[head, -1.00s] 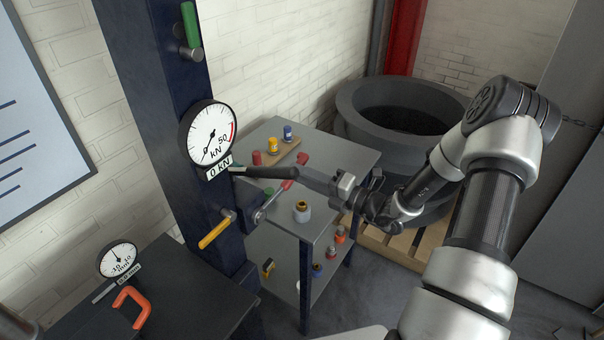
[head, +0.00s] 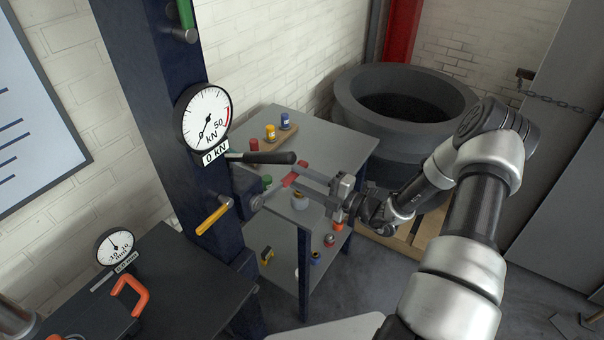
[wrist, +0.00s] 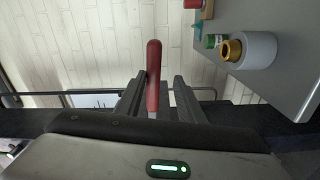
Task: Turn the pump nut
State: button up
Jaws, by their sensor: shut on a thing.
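A red-handled wrench (head: 292,177) sticks out from the dark blue column, its head at a round grey fitting (head: 256,202) low on the column's right side. This fitting may be the pump nut; its shape is too small to tell. My gripper (head: 300,178) reaches in from the right and is shut on the red handle. In the wrist view the red handle (wrist: 153,75) stands upright between the two dark fingers; the wrench head is hidden there. A black lever grip (head: 265,158) runs just above the fingers.
A yellow handle (head: 214,216) sits left of the wrench. A dial gauge (head: 204,118) is above on the column. A grey shelf table (head: 335,150) with small bottles stands behind the gripper. A large dark tub (head: 400,85) is behind it.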

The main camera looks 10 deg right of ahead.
jog(key=shift+d+r+n+p, duration=0.15)
jog(key=shift+r+n+p, duration=0.2)
jog(key=shift+n+p, duration=0.2)
jog(key=shift+w+r+n, duration=0.15)
jog(key=shift+r+n, duration=0.5)
jog(key=shift+r, duration=0.2)
jog(key=shift+c, duration=0.5)
jog(key=shift+r, duration=0.1)
grip_shut()
jog(key=shift+s+d+m, duration=0.2)
jog(key=shift+m, duration=0.1)
jog(key=shift+s+d, duration=0.3)
jog(key=shift+d, duration=0.05)
